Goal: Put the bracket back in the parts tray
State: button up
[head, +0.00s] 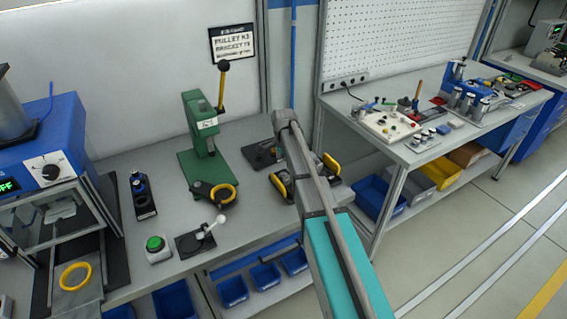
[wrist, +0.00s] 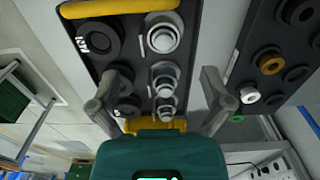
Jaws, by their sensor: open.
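In the wrist view a dark tray (wrist: 137,57) with yellow handles at its two ends lies below my gripper (wrist: 163,82). It holds a row of round silver parts (wrist: 164,38) and a row of black rings (wrist: 97,40). My gripper is open, its fingers apart on either side of the tray, with nothing seen between the tips but the tray and its parts. In the head view the tray's yellow handle (head: 331,165) shows beside my arm, which hides most of the tray and the gripper. I cannot make out a bracket for certain in either view.
A second dark tray (wrist: 257,42) with rings lies to the right in the wrist view. On the bench stand a green lever press (head: 203,135), a green button box (head: 157,249) and a blue machine (head: 50,140). Another bench (head: 430,150) with parts stands at the right.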

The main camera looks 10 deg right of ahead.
jog(key=shift+r+p, duration=2.1)
jog(key=shift+r, duration=0.35)
jog(key=s+n, duration=1.4)
jog(key=s, duration=1.4)
jog(key=shift+s, duration=0.35)
jog(key=shift+a, duration=0.1)
